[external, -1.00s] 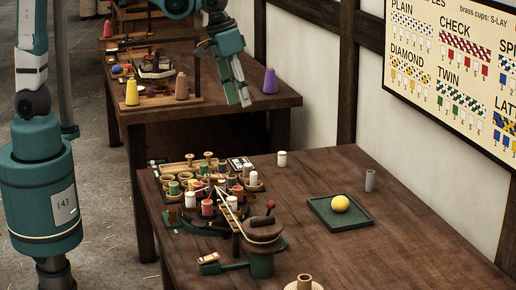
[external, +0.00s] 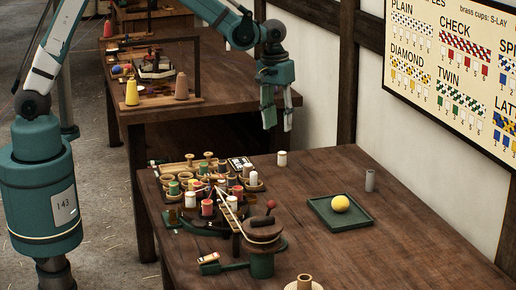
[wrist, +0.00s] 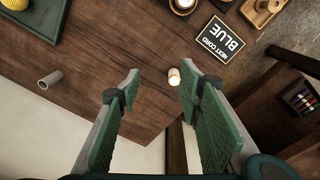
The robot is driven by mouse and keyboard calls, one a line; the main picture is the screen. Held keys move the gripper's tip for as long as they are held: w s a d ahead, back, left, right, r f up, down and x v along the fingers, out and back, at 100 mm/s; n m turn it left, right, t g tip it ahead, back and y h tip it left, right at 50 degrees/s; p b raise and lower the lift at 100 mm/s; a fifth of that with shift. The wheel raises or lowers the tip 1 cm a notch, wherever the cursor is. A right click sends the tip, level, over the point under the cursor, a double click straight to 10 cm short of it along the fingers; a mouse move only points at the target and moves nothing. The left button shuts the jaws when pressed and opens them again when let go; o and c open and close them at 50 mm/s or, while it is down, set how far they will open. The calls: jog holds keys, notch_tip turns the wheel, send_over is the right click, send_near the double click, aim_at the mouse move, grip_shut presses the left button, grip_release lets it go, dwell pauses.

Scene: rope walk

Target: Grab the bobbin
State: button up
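A small white bobbin (external: 282,158) stands alone on the front table's far edge. It also shows in the wrist view (wrist: 174,77), between my fingertips in the picture and closer to the right one. My gripper (external: 278,122) is open and empty, pointing down, above and a little behind this bobbin. In the wrist view my gripper (wrist: 158,88) shows its two green finger pads wide apart. Several more bobbins stand in the rack area, among them a white one (external: 253,178) and a red one (external: 207,208).
A small "NEXT CORD BLUE" sign (wrist: 220,39) stands near the bobbin. Table between bobbin and tray is clear.

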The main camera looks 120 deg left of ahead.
jog(key=n, duration=0.2)
send_over(281, 153)
jog(key=shift+g, duration=0.3)
jog(key=f, duration=0.6)
jog(key=shift+a+f, duration=0.3)
jog(key=shift+a, duration=0.1)
jog(key=shift+f, duration=0.1)
jog(key=shift+f, duration=1.2)
jog(key=shift+f, duration=0.1)
jog(key=shift+s+d+f+b, duration=0.15)
jog(key=shift+f+b, duration=0.3)
jog(key=shift+f, duration=2.05)
jog(key=shift+c, duration=0.3)
jog(key=c, duration=0.8)
